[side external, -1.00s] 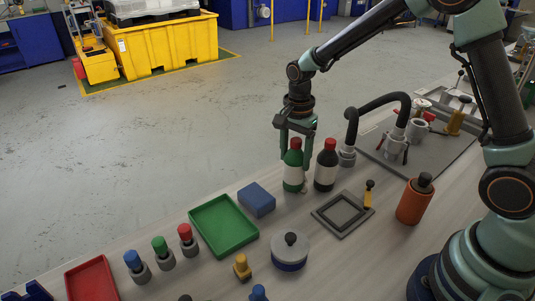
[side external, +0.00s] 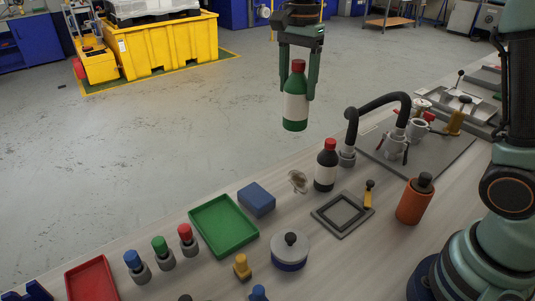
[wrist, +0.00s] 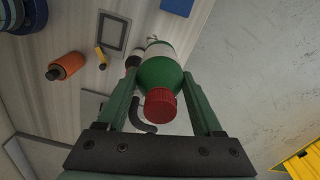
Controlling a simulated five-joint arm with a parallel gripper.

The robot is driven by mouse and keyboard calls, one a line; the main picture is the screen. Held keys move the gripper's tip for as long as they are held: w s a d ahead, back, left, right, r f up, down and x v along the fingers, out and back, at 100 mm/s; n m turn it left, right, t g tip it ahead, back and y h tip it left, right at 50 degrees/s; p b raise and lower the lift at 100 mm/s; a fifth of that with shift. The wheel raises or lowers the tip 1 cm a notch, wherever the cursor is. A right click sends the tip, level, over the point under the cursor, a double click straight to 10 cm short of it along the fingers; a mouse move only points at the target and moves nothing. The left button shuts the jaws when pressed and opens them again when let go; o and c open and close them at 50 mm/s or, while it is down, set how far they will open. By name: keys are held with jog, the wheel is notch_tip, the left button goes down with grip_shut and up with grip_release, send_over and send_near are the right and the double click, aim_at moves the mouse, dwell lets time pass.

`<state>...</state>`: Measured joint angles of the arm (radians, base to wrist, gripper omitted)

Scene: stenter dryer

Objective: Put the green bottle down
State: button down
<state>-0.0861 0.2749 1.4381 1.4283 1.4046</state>
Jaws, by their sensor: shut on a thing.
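The green bottle (side external: 295,100) has a red cap and a white label. My gripper (side external: 298,82) is shut on it and holds it upright, high above the table's back edge. In the wrist view the green bottle (wrist: 161,78) sits between the two fingers, with its red cap toward the camera. The table (side external: 330,262) has a pale wood-like top.
A dark bottle with a red cap (side external: 326,166) stands on the table below and right of the held bottle. Left of it are a small brownish item (side external: 298,181), a blue block (side external: 257,200) and a green tray (side external: 247,238). A black hose (side external: 379,103) arches at the right.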

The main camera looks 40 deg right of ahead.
jog(key=s+a+m, duration=0.1)
jog(key=s+a, duration=0.2)
jog(key=a, duration=1.8)
notch_tip(320, 180, down, 19)
jog(key=shift+s, duration=0.25)
jog(key=shift+d+f, duration=0.1)
jog(key=shift+f, duration=0.05)
jog(key=shift+c, duration=0.2)
grip_release()
jog(key=shift+f, duration=0.1)
